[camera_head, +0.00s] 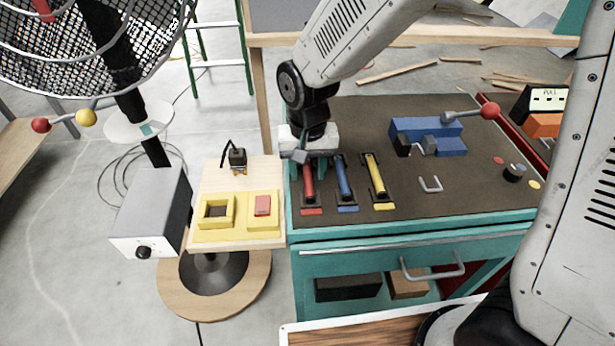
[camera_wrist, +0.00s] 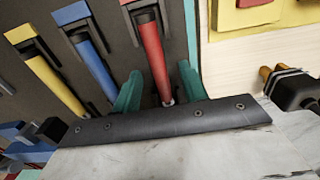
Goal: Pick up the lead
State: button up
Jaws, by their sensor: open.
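A small black plug-like piece with a cable stub and orange-yellow prongs (camera_head: 237,160) sits on the pale wooden stand; it may be the lead. Part of it shows at the right edge in the wrist view (camera_wrist: 296,88). My gripper (camera_wrist: 160,88) is open, its teal fingers on either side of the end of a red-handled tool (camera_wrist: 151,50) on the dark bench top. I cannot tell how far above that tool the fingers are. In the head view the fingers are mostly hidden by the wrist, which is right of the black piece.
Blue (camera_head: 345,178) and yellow (camera_head: 376,175) handled tools lie beside the red one. The wooden stand (camera_head: 204,182) holds yellow blocks (camera_head: 262,222), one with a red insert. A grey box (camera_head: 150,215) is left of it. A blue vise (camera_head: 428,135) stands on the bench.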

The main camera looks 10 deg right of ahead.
jog(key=shift+f, duration=0.25)
grip_shut()
jog(key=shift+r, duration=0.1)
